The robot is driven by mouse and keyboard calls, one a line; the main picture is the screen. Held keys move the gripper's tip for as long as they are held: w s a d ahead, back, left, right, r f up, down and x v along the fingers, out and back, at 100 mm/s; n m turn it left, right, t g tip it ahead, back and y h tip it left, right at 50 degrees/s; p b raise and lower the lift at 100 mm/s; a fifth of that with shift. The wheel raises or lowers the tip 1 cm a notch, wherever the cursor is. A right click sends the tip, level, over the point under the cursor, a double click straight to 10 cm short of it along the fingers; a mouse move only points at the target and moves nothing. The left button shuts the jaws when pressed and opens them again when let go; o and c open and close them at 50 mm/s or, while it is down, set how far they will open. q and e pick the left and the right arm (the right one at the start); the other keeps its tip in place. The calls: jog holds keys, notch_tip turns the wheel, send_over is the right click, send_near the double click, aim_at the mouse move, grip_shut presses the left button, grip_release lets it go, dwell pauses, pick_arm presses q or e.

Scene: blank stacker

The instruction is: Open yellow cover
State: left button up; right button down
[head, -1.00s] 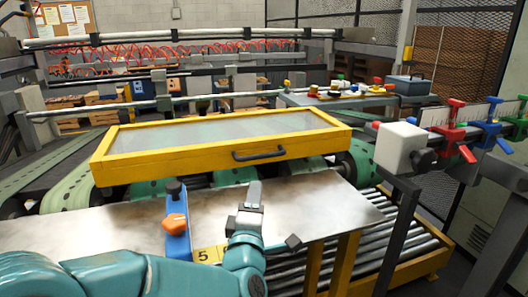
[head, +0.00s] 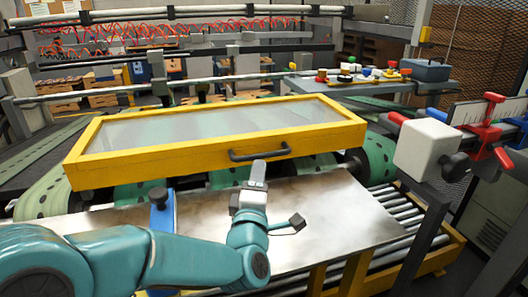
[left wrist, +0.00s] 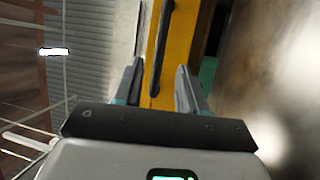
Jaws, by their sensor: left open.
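The yellow cover (head: 200,160) is a yellow frame with a clear panel, lying closed over the green belts in the head view. Its black handle (head: 259,152) is on the front face, right of the middle. My left gripper (head: 258,172) is just in front of and below the handle. In the left wrist view the open fingers (left wrist: 160,85) stand on either side of the black handle (left wrist: 160,45), which runs lengthwise between them against the yellow front face. I cannot tell whether the fingers touch it. My right gripper is not in view.
A metal plate (head: 330,210) lies below the cover's front. A blue stop (head: 162,215) stands on it at left. A white block on a rail (head: 425,148) with red and blue clamps is at right. A grey table (head: 350,84) with small coloured parts stands behind.

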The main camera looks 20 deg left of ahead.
aim_at(262, 157)
pick_arm(q)
jog(key=shift+w+r, duration=0.1)
jog(key=shift+w, duration=0.15)
jog(key=p+x, duration=0.2)
jog(key=x, duration=0.4)
jog(key=shift+w+a, duration=0.15)
jog(key=shift+w, duration=0.35)
grip_shut()
jog(key=shift+r+p, duration=0.2)
jog(key=shift+p, duration=0.15)
